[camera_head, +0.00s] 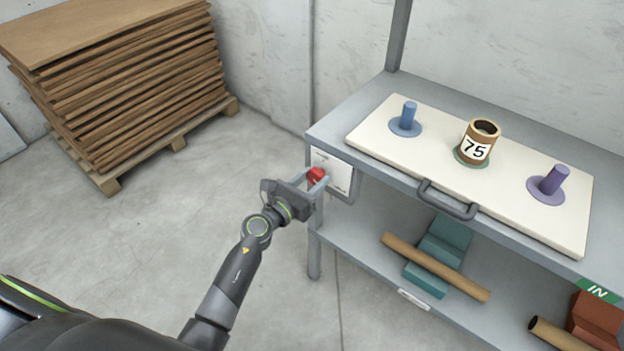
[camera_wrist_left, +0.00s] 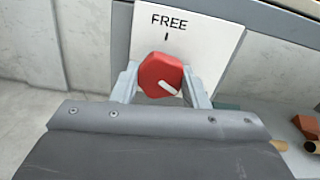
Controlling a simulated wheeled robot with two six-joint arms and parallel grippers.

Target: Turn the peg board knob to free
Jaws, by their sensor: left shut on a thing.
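The peg board knob (camera_head: 317,175) is red and sits on a white plate (camera_head: 333,172) on the left front of the shelf unit. In the left wrist view the knob (camera_wrist_left: 161,75) carries a white pointer mark aimed to the lower right. The word FREE and a tick stand above it on the plate (camera_wrist_left: 208,38), so the mark is away from the tick. My left gripper (camera_head: 312,182) is shut on the knob, with one finger on each side in the left wrist view (camera_wrist_left: 160,84). My right gripper is not in view.
The cream peg board (camera_head: 420,158) on the shelf top holds a blue peg (camera_head: 409,114), a purple peg (camera_head: 553,180) and a brown tube marked 75 (camera_head: 478,141). A handle (camera_head: 448,203) is at its front. Stacked boards (camera_head: 130,85) stand at left; the floor between is clear.

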